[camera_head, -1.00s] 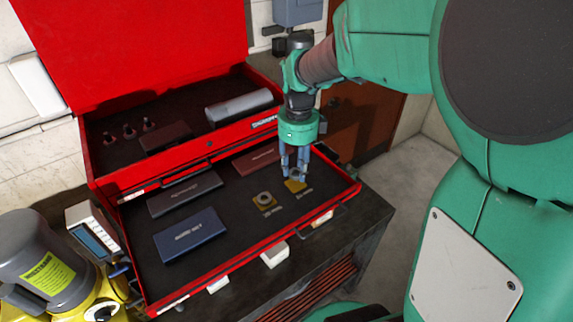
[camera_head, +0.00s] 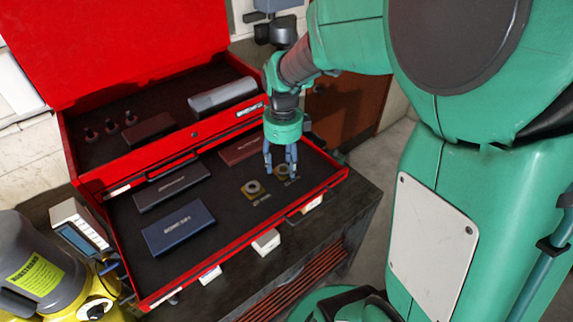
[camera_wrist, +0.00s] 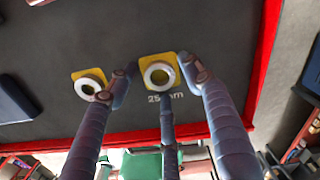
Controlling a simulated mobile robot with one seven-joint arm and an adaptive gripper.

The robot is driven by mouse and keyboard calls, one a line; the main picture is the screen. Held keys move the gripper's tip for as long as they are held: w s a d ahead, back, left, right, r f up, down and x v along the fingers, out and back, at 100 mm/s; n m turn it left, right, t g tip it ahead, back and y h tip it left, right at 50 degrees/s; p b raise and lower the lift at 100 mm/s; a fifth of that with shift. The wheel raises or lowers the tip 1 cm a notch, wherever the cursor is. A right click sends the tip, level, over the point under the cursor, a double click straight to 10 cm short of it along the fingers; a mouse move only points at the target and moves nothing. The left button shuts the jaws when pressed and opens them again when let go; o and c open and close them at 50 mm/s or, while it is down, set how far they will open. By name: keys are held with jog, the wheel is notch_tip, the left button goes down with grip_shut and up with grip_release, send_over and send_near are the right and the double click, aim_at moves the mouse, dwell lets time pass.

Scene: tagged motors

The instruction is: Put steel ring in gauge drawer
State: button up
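The steel ring (camera_head: 281,169) lies on a yellow square at the right of the open red drawer (camera_head: 150,293). In the wrist view the ring (camera_wrist: 147,75) sits flat on its yellow square, above a partly hidden "25 mm" label. My gripper (camera_head: 280,175) points down over it. Its three fingers (camera_wrist: 160,80) stand apart around the ring, with small gaps visible at the sides, so it looks open. A second ring (camera_head: 252,187) lies on another yellow square to the left; it also shows in the wrist view (camera_wrist: 90,74).
A blue case (camera_head: 178,228), a dark case (camera_head: 172,187) and a reddish case (camera_head: 240,150) lie in the drawer. The red chest's upper tray (camera_head: 165,100) and lid stand behind. A yellow and grey machine (camera_head: 40,275) is at lower left.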

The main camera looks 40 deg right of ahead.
aim_at(284, 172)
jog(key=shift+r, duration=0.1)
notch_tip(284, 172, up, 12)
jog(key=shift+r+p, duration=0.15)
jog(key=shift+p, duration=0.2)
dwell(0.6)
dwell(0.5)
jog(key=s+a+r+n+t, duration=0.2)
jog(key=s+a+n, duration=0.4)
jog(key=n, duration=0.9)
jog(key=s+a+r+n+t, duration=0.2)
jog(key=s+a+n, duration=0.4)
jog(key=a+n, duration=0.4)
jog(key=n+t, duration=0.1)
jog(key=n, duration=0.3)
jog(key=shift+a+r+n+t, duration=0.15)
jog(key=shift+a+n+t, duration=0.15)
jog(key=shift+a+n, duration=0.1)
